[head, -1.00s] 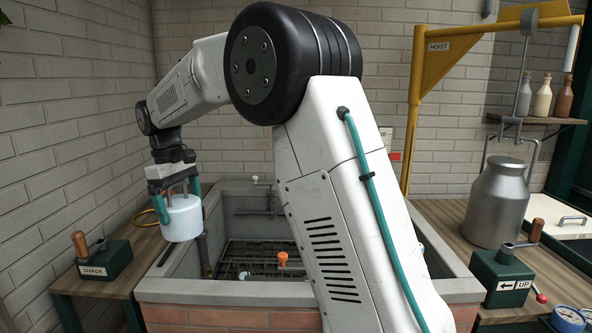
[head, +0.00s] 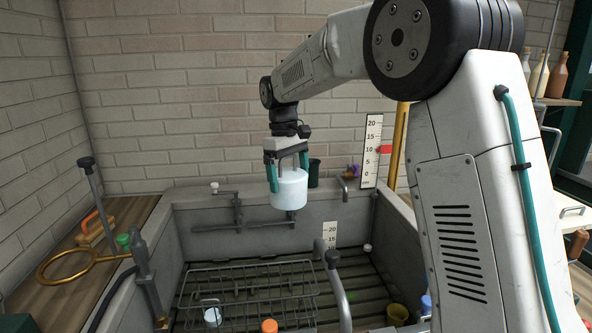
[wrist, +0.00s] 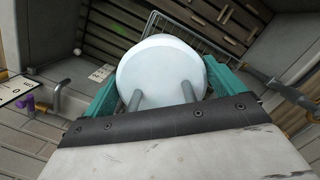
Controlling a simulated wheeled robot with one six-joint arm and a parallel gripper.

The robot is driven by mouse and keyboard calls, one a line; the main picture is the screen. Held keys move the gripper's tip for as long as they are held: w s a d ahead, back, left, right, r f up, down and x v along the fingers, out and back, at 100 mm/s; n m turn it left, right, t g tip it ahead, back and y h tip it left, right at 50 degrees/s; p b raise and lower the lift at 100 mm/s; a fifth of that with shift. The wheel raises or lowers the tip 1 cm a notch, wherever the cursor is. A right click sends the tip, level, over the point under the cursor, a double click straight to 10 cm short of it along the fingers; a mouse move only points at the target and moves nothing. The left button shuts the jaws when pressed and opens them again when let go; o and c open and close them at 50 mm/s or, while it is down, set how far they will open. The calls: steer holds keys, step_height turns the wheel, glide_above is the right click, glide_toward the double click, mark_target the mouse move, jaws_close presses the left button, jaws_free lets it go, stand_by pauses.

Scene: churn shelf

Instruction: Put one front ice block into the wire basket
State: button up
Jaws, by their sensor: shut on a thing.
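My gripper (head: 287,172) is shut on a pale, round ice block (head: 290,190), with its teal fingers on either side. It holds the block upright above the far part of the stone basin. In the wrist view the ice block (wrist: 161,73) fills the middle between the teal fingers. The wire basket (head: 190,291) sits low in the basin, below the gripper and nearer to me. The basket's far edge also shows behind the block in the wrist view (wrist: 183,32). A small white thing (head: 212,316) shows at the basket's near side.
The stone basin (head: 185,238) has a grey pipe (head: 245,226) on its far wall and a curved pipe (head: 340,290) right of the basket. Scales (head: 371,150) stand at the back. A brass ring (head: 75,262) lies on the left bench. An orange knob (head: 268,326) shows in front.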

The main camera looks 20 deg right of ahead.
steer(key=f, duration=4.4)
steer(key=shift+d+f, duration=0.3)
steer(key=shift+d, duration=0.05)
steer(key=o, duration=1.2)
steer(key=shift+c, duration=0.2)
step_height(320, 180, up, 12)
stand_by(0.7)
stand_by(0.4)
